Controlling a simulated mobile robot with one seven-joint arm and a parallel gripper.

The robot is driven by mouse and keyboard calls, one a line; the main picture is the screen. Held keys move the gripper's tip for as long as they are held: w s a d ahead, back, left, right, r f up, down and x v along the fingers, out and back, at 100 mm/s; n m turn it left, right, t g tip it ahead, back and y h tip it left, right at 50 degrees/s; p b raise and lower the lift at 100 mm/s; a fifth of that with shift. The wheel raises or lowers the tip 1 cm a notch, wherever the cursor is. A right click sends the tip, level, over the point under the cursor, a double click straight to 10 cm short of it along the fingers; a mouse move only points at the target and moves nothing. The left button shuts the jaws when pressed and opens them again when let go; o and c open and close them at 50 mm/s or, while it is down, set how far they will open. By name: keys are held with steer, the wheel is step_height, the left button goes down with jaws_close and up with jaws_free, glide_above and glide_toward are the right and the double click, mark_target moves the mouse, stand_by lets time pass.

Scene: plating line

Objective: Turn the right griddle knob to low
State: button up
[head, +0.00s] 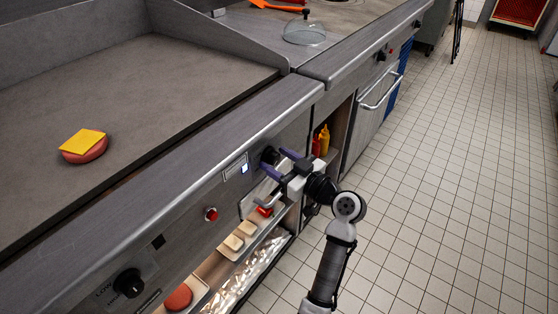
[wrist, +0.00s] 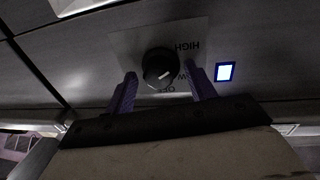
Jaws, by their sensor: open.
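The right griddle knob (wrist: 158,66) is black and round, on a pale plate marked HIGH, LOW and OFF, upside down in the wrist view. In the head view this knob (head: 268,155) sits on the front panel near the griddle's right end. My gripper (wrist: 161,75) is open, with one purple finger on each side of the knob. I see gaps between fingers and knob; contact is not visible. In the head view my gripper (head: 275,163) reaches the panel from the right.
A lit indicator (wrist: 225,71) is beside the knob. A red button (head: 211,214) and another knob (head: 129,283) lie farther left on the panel. A patty with cheese (head: 84,147) is on the griddle (head: 150,80). Shelves with food and bottles (head: 322,140) are below. The tiled floor (head: 450,180) is clear.

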steer(key=c, duration=0.9)
steer(key=shift+d+r+m+p, duration=0.1)
steer(key=shift+r+m+p, duration=0.05)
steer(key=shift+m+p, duration=0.2)
steer(key=shift+r+m+p, duration=0.1)
steer(key=shift+m+p, duration=0.55)
steer(key=shift+m, duration=0.4)
steer(key=m+p, duration=0.3)
steer(key=shift+w+r+h, duration=0.1)
steer(key=shift+r+h, duration=0.05)
steer(key=shift+h, duration=0.15)
steer(key=m+g+p, duration=0.1)
steer(key=m+p, duration=0.2)
steer(key=m, duration=0.1)
steer(key=shift+d, duration=0.1)
steer(key=shift+f+m+p, duration=0.2)
steer(key=shift+m+p, duration=0.4)
steer(key=shift+p, duration=0.1)
steer(key=shift+f, duration=0.1)
steer(key=o, duration=0.9)
steer(key=shift+w, duration=0.1)
